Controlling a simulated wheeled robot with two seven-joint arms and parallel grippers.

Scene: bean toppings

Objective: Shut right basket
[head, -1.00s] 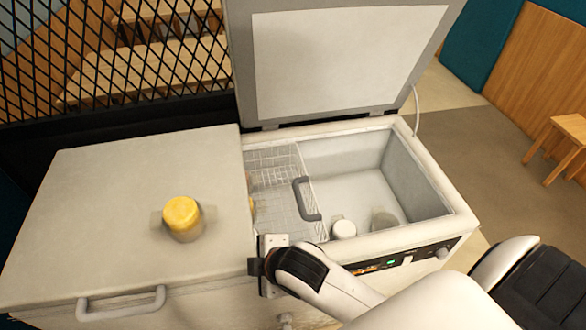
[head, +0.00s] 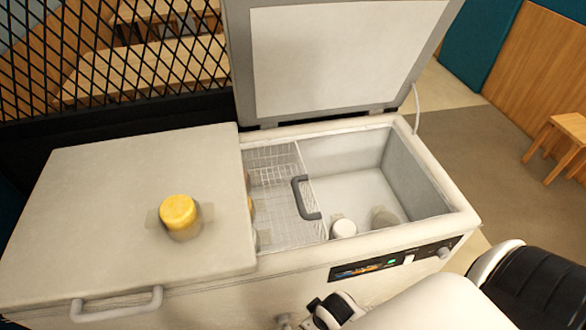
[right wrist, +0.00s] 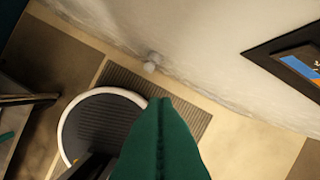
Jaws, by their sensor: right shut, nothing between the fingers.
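A white chest freezer (head: 300,268) stands in front of me. Its right lid (head: 345,60) is raised upright at the back. A white wire basket (head: 280,170) with a grey handle (head: 306,198) hangs in the left part of the open bay. My right gripper shows in the right wrist view (right wrist: 160,102) as green fingers pressed together, with nothing between them. It is low beside the freezer's front wall, apart from the basket and lid. My left gripper is not in view.
The left lid (head: 110,200) is down, with a yellow-topped jar (head: 178,214) on it and a handle (head: 117,304) at its front. Containers, one white-topped (head: 343,229), stand on the bay floor. A control panel (head: 385,264) is on the front. A wooden stool (head: 565,145) stands right.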

